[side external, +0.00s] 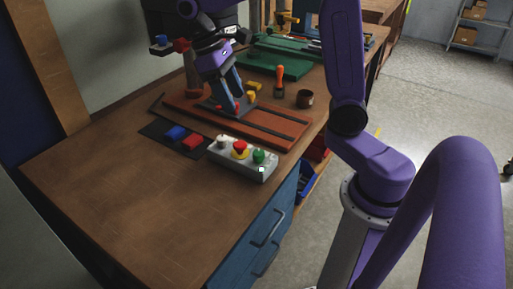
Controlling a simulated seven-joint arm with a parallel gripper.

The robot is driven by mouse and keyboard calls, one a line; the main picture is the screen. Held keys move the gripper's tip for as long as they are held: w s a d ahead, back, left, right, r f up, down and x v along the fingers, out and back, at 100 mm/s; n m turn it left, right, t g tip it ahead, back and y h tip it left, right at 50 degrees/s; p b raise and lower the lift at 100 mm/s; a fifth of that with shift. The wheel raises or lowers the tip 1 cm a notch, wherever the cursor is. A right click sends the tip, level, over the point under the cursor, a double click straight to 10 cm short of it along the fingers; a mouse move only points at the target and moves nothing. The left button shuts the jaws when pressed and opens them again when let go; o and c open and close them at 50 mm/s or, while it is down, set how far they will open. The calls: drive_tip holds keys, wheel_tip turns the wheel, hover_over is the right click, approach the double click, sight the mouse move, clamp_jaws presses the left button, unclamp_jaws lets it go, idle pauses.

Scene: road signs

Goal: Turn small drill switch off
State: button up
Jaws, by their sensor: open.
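A grey control box (243,160) sits near the front edge of the workbench. It carries a pale knob (221,142), a red button on a yellow ring (240,150) and a green button (259,156). Which part is the small drill's switch I cannot tell. A reddish-brown base (275,128) lies behind the box. My purple gripper (221,78) is above the left part of this base, behind and above the control box. It is open, but its fingertips are hard to make out against the dark blue-grey parts below. The small drill is not clearly recognisable; my arm may hide part of it.
A dark mat (158,132) with a blue block (175,133) and a red block (192,141) lies left of the box. An orange-handled tool (279,80), a dark cup (305,98) and a green machine base (272,63) stand behind. The workbench's front left (120,200) is clear.

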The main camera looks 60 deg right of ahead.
drive_tip(key=w, duration=0.1)
approach(258, 152)
drive_tip(key=shift+m, duration=0.3)
drive_tip(key=x, duration=0.8)
drive_tip(key=shift+s+f, duration=0.15)
drive_tip(key=shift+f, duration=0.2)
drive_tip(key=c, duration=1)
